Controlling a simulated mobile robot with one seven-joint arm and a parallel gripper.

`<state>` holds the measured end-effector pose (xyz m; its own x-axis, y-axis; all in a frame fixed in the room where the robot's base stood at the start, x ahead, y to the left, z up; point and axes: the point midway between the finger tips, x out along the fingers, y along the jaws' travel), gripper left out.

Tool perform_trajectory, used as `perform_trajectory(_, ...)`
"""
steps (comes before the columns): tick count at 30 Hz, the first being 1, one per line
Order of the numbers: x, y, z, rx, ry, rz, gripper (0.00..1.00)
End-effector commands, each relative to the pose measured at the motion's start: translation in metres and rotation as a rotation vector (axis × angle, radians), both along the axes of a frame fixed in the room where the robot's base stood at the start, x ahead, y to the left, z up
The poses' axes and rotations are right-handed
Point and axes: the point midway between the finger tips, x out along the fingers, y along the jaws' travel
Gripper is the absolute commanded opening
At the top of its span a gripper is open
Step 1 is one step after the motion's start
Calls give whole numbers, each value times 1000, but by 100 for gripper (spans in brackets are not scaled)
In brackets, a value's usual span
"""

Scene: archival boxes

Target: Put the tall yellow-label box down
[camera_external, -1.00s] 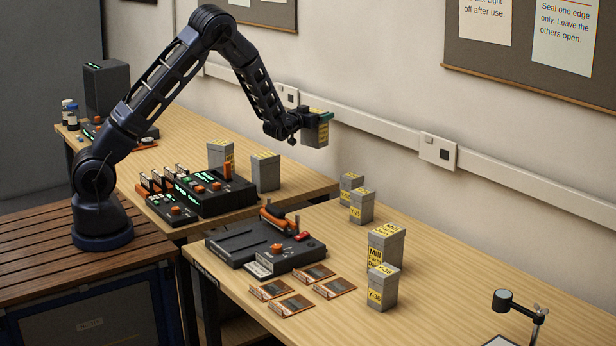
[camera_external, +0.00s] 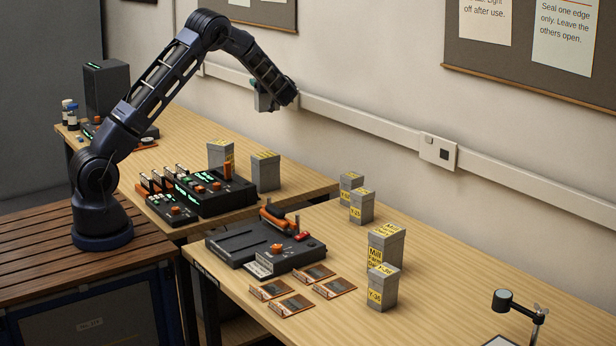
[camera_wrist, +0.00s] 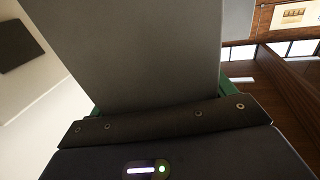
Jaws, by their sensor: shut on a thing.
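My gripper (camera_external: 262,86) is shut on a grey box (camera_external: 265,101), high above the back table near the wall. In the wrist view the grey box (camera_wrist: 135,55) fills the upper middle, with green parts of the gripper at its lower sides. No label shows on the held box in either view, so I cannot tell its label colour. In the external view it is partly hidden behind my wrist.
Two grey boxes (camera_external: 265,171) stand on the back table, right of a black device (camera_external: 210,190). Several yellow-label boxes (camera_external: 385,248) stand on the front table, with a flat black machine (camera_external: 250,245) and cards (camera_external: 292,305). The front table's right side has free room.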

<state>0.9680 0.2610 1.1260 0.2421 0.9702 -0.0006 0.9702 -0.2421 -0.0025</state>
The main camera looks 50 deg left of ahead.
Motion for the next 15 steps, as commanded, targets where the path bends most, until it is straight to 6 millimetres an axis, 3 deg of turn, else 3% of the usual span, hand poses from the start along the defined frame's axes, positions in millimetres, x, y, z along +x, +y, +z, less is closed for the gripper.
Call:
perform_trajectory(3,-13,25,-3,2,-1,122,48)
perform_trajectory(6,-21,37,-6,1,0,192,48)
perform_trajectory(15,-28,47,-13,2,1,248,48)
